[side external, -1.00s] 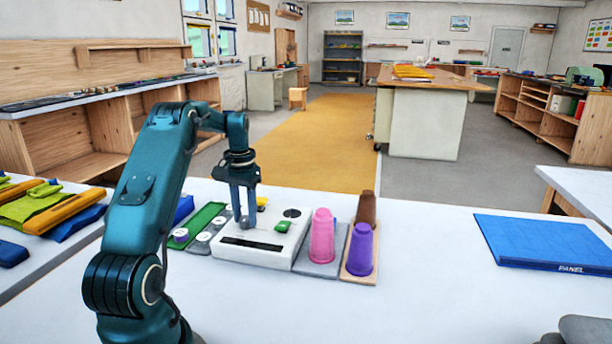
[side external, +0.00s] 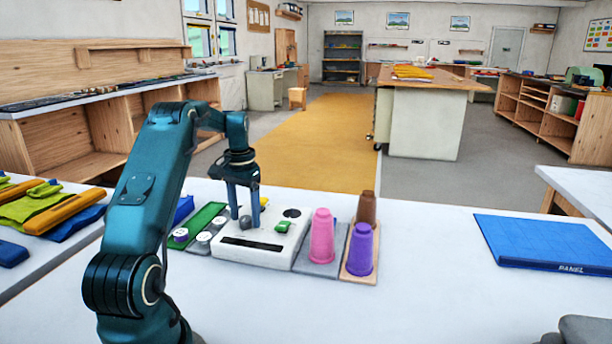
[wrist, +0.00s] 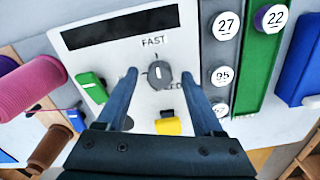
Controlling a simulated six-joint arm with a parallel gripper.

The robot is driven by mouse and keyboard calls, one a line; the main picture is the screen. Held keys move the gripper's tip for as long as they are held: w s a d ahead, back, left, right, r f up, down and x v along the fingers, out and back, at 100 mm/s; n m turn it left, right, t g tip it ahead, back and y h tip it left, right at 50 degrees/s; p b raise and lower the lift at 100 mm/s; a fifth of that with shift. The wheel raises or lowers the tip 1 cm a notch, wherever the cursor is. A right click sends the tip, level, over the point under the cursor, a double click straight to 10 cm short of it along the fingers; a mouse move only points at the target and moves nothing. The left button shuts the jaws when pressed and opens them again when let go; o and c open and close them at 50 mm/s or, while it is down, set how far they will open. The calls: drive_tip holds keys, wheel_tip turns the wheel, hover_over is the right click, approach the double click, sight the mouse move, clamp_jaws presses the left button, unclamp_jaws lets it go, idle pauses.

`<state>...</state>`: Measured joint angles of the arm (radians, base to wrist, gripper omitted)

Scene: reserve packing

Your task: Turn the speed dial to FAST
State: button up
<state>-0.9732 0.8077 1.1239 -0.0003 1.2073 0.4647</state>
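The grey speed dial (wrist: 158,76) sits on the white machine panel (side external: 262,254). A white mark on the dial's top points toward the printed word FAST (wrist: 153,40) in the wrist view. Another label beside the dial is partly hidden. My gripper (wrist: 158,82) is open, with one finger on each side of the dial and visible gaps between. In the side view, my gripper (side external: 244,217) stands over the panel with its fingers apart and the dial (side external: 245,222) between them.
A green switch (wrist: 92,86) and a yellow block (wrist: 168,125) are close to my fingers. Numbered white discs (wrist: 219,75) line one side. Pink (side external: 321,238) and purple (side external: 360,250) cups stand on the other. The table is clear toward the blue panel (side external: 545,240).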

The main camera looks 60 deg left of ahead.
sight(248, 218)
drive_tip(key=shift+r, duration=2.55)
drive_tip(key=shift+w+d, duration=0.25)
drive_tip(key=w+d+r+m+t+y, duration=0.2)
drive_tip(key=w+d+r+m, duration=0.2)
drive_tip(key=d+r, duration=0.85)
drive_tip(key=s+d+m+t, duration=0.2)
drive_tip(key=s+d, duration=0.2)
drive_tip(key=d, duration=0.9)
drive_tip(key=s+d+f+t+h, duration=0.1)
drive_tip(key=s+d+f+h, duration=0.1)
drive_tip(key=s+d+f, duration=0.4)
drive_tip(key=s+f, duration=0.1)
drive_tip(key=s, duration=0.2)
drive_tip(key=shift+d+f+t, duration=0.2)
drive_tip(key=shift+f+t, duration=0.1)
